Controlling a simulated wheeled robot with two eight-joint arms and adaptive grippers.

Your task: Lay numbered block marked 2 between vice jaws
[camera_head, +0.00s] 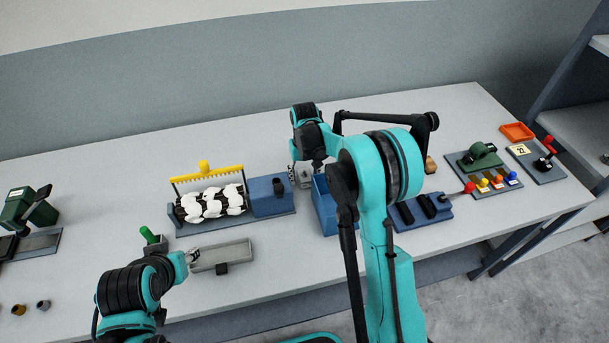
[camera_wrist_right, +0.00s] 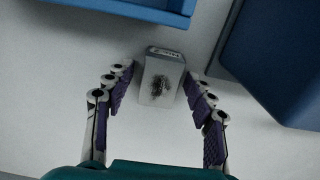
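A pale block (camera_wrist_right: 162,80) with a dark smudge on its face and small print on its end lies between the fingers of my right gripper (camera_wrist_right: 158,82) in the right wrist view. The fingers are open, with a narrow gap at the left and little or none at the right. In the head view, the pale block (camera_head: 302,175) stands below my right gripper (camera_head: 312,163), beside a blue bin. I cannot make out its number. My left gripper (camera_head: 191,257) is at the left end of a grey trough (camera_head: 228,255); its fingers are too small to read. I cannot clearly identify the vice jaws.
The blue bin (camera_head: 323,205) and a blue box (camera_head: 271,197) flank the block. A yellow comb (camera_head: 206,173) stands over white rolls. A green handle (camera_head: 148,235) is near my left gripper. A blue panel (camera_head: 422,213) lies right of my right arm.

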